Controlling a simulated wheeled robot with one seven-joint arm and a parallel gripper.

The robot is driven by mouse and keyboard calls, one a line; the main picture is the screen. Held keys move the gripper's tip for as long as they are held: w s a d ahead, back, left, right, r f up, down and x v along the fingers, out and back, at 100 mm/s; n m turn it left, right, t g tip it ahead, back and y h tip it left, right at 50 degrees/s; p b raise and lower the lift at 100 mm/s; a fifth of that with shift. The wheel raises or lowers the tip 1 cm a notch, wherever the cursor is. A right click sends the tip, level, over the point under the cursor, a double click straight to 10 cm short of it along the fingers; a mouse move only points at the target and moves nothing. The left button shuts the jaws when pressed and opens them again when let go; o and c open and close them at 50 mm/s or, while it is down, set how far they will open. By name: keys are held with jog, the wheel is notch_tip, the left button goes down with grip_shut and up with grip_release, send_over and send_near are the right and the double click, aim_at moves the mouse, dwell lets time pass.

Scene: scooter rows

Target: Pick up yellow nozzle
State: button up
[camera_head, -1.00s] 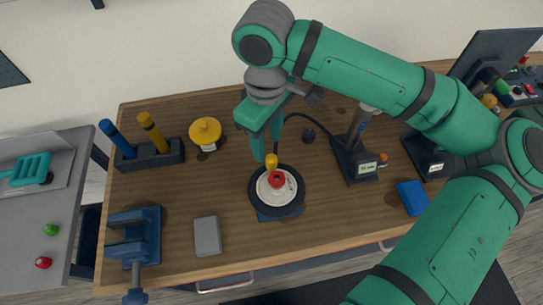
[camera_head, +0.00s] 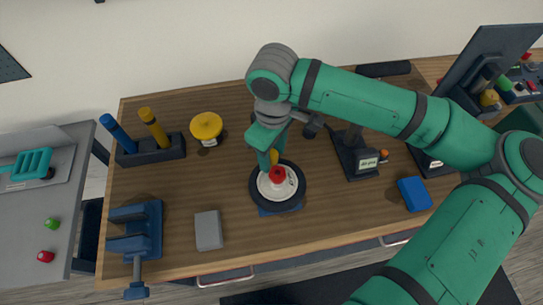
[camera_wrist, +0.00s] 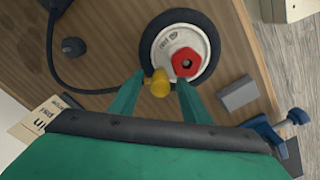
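The yellow nozzle (camera_head: 274,157) stands at the far edge of a black-tyred wheel (camera_head: 256,190) with a white hub and a red hex nut (camera_head: 277,175). The green arm and gripper partly hide it in the head view. In the wrist view the yellow nozzle (camera_wrist: 159,83) shows between the two green fingertips, nearer the left one, beside the white hub (camera_wrist: 178,43). My gripper (camera_head: 267,163) is open and low over the wheel's far side. In the wrist view my gripper (camera_wrist: 160,82) has a gap beside the nozzle and holds nothing.
A blue vise (camera_head: 140,232) and a grey block (camera_head: 208,230) are at the front left. A yellow mushroom-shaped thing (camera_head: 206,126) and a holder (camera_head: 152,152) with blue and yellow handles stand behind. A black stand (camera_head: 355,160) and a blue box (camera_head: 413,194) are right.

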jog(key=shift+a, duration=0.1)
grip_shut()
jog(key=shift+r, duration=0.1)
